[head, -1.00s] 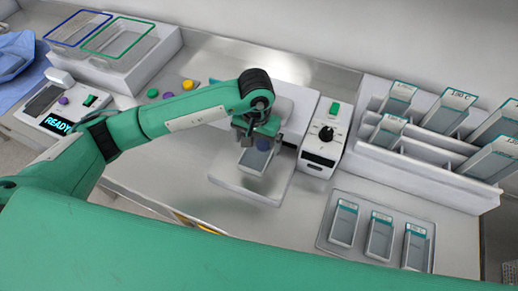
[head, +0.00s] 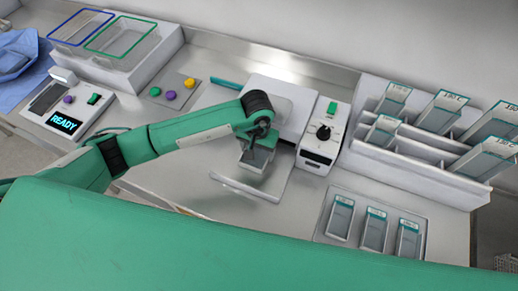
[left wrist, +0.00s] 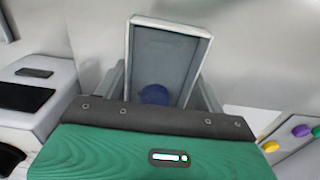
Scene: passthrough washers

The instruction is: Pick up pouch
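My left gripper (head: 258,148) is over the white sealer's front plate and looks shut on a grey, clear-fronted pouch (head: 254,168). In the left wrist view the pouch (left wrist: 172,45) lies between the two fingers (left wrist: 160,92), and a round blue item (left wrist: 154,95) shows at its near end. In the head view the pouch hangs tilted below the fingers, at or just above the front plate (head: 245,187); I cannot tell if they touch. Three more pouches (head: 373,231) lie in a tray at the lower right. My right gripper is not in view.
The sealer's control box (head: 323,134) stands right of the gripper. A white rack (head: 420,152) with several labelled pouches is farther right. Left are colored buttons (head: 171,95), a READY device (head: 64,123) and blue- and green-rimmed bins (head: 122,38).

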